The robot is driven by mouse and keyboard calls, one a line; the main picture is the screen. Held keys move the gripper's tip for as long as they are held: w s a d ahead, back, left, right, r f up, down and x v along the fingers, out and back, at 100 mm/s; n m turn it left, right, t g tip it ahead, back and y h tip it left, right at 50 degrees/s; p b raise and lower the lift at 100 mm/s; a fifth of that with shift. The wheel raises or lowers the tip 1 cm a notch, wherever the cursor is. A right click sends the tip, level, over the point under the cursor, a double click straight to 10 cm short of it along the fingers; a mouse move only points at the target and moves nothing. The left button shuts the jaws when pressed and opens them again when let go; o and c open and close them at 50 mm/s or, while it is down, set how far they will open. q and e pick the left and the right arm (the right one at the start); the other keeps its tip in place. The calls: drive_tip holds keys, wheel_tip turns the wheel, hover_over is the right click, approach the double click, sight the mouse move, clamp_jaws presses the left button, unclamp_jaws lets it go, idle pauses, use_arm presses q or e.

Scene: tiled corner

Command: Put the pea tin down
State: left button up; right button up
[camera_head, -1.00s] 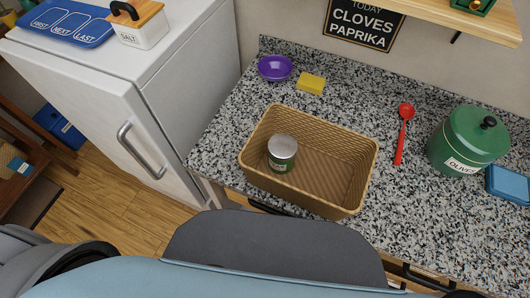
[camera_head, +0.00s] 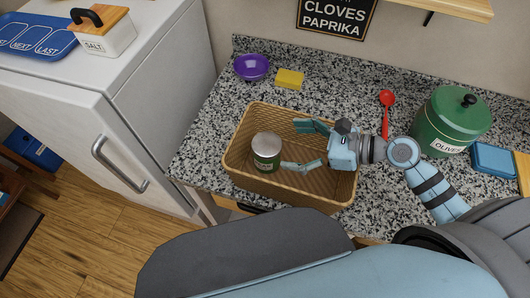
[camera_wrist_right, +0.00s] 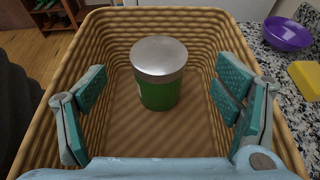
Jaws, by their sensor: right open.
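The pea tin (camera_head: 267,152), green with a silver lid, stands upright inside the tan wicker basket (camera_head: 322,197), toward its left side. My right gripper (camera_head: 299,146) is open in the basket, just right of the tin, with its fingers spread and pointing toward it. In the right wrist view, the tin (camera_wrist_right: 158,75) stands on the basket floor between and beyond the two open fingers (camera_wrist_right: 158,105), apart from both. My left gripper is not in view.
The basket stands on a speckled counter (camera_head: 205,150). A purple bowl (camera_head: 252,67) and yellow sponge (camera_head: 290,79) lie behind it. A red spoon (camera_head: 386,112), green olives canister (camera_head: 450,120) and blue box (camera_head: 494,160) are to the right. A white fridge (camera_head: 100,90) stands left.

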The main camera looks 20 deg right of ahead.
sight(269, 144)
drive_tip(key=p+x, duration=0.1)
drive_tip(key=x, duration=0.7)
drive_tip(key=shift+s+d, duration=0.15)
drive_tip(key=c, duration=1.7)
